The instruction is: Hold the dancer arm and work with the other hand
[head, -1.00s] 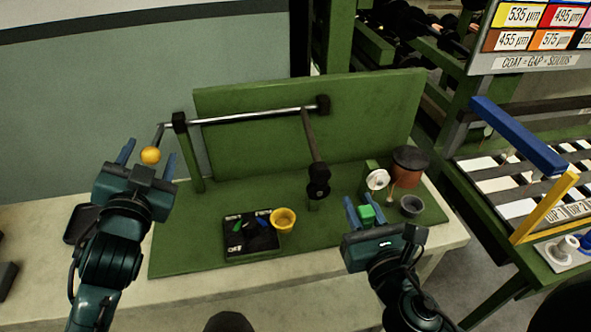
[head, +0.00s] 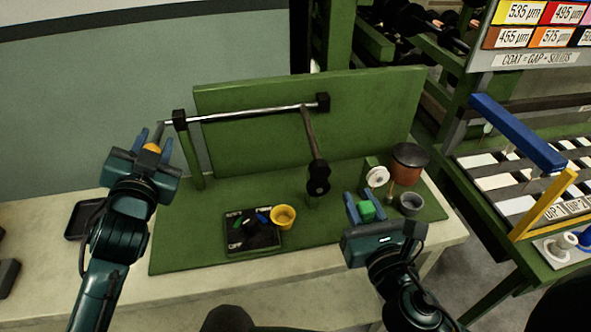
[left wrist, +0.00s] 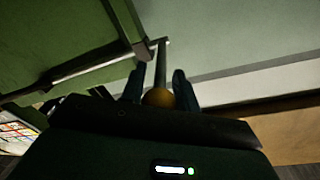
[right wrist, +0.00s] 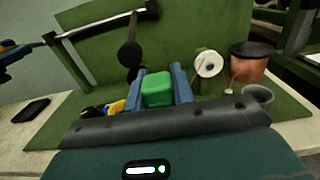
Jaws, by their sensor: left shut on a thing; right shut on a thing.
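The dancer arm (head: 310,138) is a dark bar hanging from a horizontal steel shaft (head: 255,113), with a black roller (head: 318,180) at its lower end. At the shaft's left end a short lever carries an orange ball knob (head: 152,147). My left gripper (head: 151,137) is shut on this knob; the knob also shows between the fingers in the left wrist view (left wrist: 159,97). My right gripper (head: 363,200) is shut on a green block (head: 367,211), in front of the white roll; the block also shows in the right wrist view (right wrist: 158,90).
A black tray (head: 239,246) with small green and blue pieces lies on the green board beside a yellow cup (head: 284,217). A white roll (head: 377,177), a copper-coloured spool (head: 408,165) and a grey cup (head: 410,203) stand at right. The front left of the board is clear.

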